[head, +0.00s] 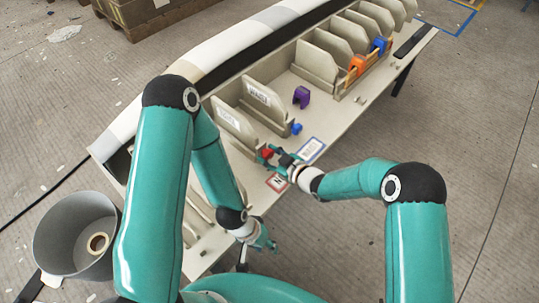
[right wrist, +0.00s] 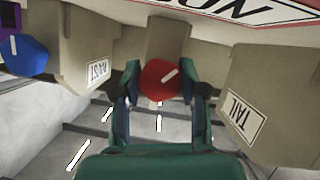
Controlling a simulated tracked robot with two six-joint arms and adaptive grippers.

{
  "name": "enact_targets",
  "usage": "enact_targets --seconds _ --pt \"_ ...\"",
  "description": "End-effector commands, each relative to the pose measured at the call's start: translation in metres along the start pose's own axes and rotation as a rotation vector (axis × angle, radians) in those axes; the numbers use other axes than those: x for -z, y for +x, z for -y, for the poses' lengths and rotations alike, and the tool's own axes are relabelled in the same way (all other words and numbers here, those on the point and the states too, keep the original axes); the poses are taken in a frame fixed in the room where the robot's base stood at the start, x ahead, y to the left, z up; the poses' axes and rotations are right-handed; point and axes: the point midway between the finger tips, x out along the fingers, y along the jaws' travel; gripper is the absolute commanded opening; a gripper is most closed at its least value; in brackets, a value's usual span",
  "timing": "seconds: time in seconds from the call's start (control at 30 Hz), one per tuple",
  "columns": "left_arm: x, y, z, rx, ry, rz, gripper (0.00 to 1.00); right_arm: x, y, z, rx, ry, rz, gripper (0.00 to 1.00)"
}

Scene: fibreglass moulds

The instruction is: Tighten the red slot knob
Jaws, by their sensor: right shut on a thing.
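The red slot knob (head: 266,153) sits at the front of the moulds on the long bench. In the right wrist view the red knob (right wrist: 158,78) is round, with a white line slanting up to the right. My right gripper (head: 273,156) is shut on it, one finger on each side; the fingers also show in the right wrist view (right wrist: 162,92). The knob's back is hidden. My left gripper (head: 268,243) hangs low near the bench's front edge, away from the knob; its jaws are too small to read.
A blue knob (head: 296,128) is beside the red one, with a purple part (head: 301,96) behind it. A red-bordered sign (head: 277,182) and a blue-bordered sign (head: 312,149) lie close to my right gripper. A grey bucket (head: 73,262) stands at left.

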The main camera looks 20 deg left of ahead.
Motion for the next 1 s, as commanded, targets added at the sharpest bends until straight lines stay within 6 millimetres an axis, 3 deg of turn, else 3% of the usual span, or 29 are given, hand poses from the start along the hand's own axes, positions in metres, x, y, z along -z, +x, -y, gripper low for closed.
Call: enact_targets --seconds 1.0 --pt "0.0000 0.0033 0.0012 0.000 0.000 0.000 0.40 -0.0004 -0.0010 -0.0048 0.214 0.530 -0.003 0.07"
